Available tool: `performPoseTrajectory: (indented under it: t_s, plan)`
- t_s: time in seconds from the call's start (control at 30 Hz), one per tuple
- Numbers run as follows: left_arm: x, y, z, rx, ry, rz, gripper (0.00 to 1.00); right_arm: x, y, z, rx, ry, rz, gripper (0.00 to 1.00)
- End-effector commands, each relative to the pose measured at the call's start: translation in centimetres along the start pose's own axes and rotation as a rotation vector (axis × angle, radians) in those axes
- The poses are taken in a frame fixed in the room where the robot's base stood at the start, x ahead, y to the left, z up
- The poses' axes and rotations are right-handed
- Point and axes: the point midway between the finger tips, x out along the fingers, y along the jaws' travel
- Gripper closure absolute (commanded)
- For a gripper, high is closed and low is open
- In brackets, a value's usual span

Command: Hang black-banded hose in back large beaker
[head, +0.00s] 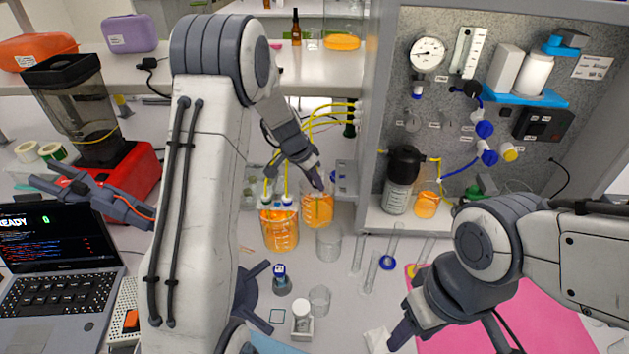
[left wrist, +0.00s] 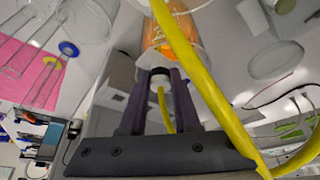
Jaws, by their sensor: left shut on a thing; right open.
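My left gripper (head: 316,184) is at the rim of the back large beaker (head: 317,210), which holds orange liquid. In the left wrist view the fingers (left wrist: 161,88) are shut on a pale hose piece with a black band (left wrist: 160,71), the black-banded hose. An orange-filled beaker (left wrist: 182,32) lies just beyond it. I cannot tell whether the hose end is inside that beaker. A front large beaker (head: 280,230) with orange liquid stands to the left, with yellow hoses (head: 286,180) running to its top. My right gripper (head: 402,328) is open and empty above the bench, lower right.
An empty glass beaker (head: 328,243) stands in front of the back beaker. Glass tubes (head: 372,270) and a pink mat (head: 468,300) lie to the right. The panel rig (head: 470,110) stands behind. A laptop (head: 60,275) and red-based blender (head: 135,165) are left.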

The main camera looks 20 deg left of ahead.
Motion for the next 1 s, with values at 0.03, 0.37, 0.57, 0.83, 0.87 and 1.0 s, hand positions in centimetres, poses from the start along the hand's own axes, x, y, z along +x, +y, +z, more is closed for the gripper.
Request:
performPoseTrajectory:
  t_s: [0.03,0.37,0.57,0.83,0.87,1.0]
  plan:
    - [0.1,0.0,0.0,0.000,0.000,0.000,1.00,0.1,0.0,0.0,0.000,0.000,0.000,0.50]
    - [0.2,0.0,0.1,0.000,0.000,0.000,1.00,0.4,0.0,0.0,0.000,0.000,0.000,0.50]
    - [0.2,0.0,0.1,0.000,0.000,0.000,0.35,0.4,0.0,0.0,0.000,0.000,0.000,0.50]
    - [0.2,0.0,0.1,0.000,0.000,0.000,0.35,0.5,0.0,0.0,0.001,0.000,0.000,0.50]
    - [0.1,0.0,0.1,0.000,0.000,0.000,0.35,0.5,0.0,0.0,0.001,0.000,0.000,0.50]
    - [-1.1,-0.1,0.0,0.001,0.004,-0.003,0.35,0.9,0.1,0.1,0.002,0.000,0.000,0.50]
